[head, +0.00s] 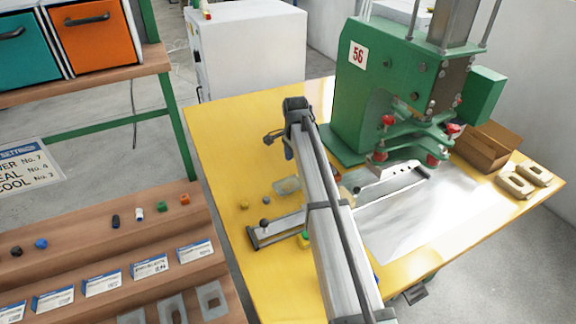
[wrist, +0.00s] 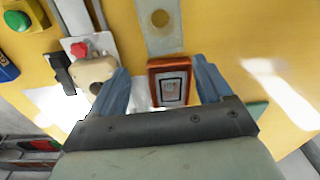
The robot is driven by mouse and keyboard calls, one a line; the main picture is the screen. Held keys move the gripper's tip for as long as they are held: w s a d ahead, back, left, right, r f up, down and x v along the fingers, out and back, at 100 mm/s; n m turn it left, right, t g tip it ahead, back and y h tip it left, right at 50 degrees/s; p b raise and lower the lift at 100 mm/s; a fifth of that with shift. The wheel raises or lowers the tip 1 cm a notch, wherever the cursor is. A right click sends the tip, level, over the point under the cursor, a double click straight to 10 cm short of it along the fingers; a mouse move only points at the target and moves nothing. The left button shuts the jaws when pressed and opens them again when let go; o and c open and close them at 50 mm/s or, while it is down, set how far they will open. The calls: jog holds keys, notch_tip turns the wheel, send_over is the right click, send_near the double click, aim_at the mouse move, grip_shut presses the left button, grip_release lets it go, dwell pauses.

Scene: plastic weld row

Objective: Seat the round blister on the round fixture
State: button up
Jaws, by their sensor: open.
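In the wrist view my gripper (wrist: 160,65) is open, with its two blue-grey fingers apart and nothing gripped. A small orange-red framed block (wrist: 169,82) shows between the fingers; whether they are level with it is unclear. Above it in the picture, a grey translucent-looking strip with a round feature (wrist: 160,38) lies on the yellow table; it may be the round blister. A beige rounded piece (wrist: 95,72) sits on a pale plate left of the left finger. I cannot tell whether it is the round fixture. In the head view my arm hides my fingertips.
The green press (head: 365,100) marked 56 stands at the back of the yellow table (head: 225,125). A slide rail (head: 280,228) with black knobs runs below it. A cardboard box (head: 487,150) and beige oval pieces (head: 516,186) are at right. Stepped shelves (head: 110,260) stand at left.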

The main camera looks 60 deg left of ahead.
aim_at(288, 180)
jog(key=shift+g+h, duration=0.3)
jog(key=shift+s+a+f, duration=0.15)
jog(key=shift+s+f, duration=0.25)
jog(key=shift+f, duration=1.1)
jog(key=shift+s+a+f, duration=0.2)
jog(key=shift+s+f, duration=0.2)
jog(key=shift+f, duration=1.05)
jog(key=shift+s+a+f, duration=0.15)
jog(key=shift+s+f, duration=0.25)
jog(key=shift+f, duration=1.1)
jog(key=shift+c, duration=0.3)
jog(key=c, duration=0.6)
jog(key=shift+r, duration=0.1)
jog(key=shift+r, duration=2.15)
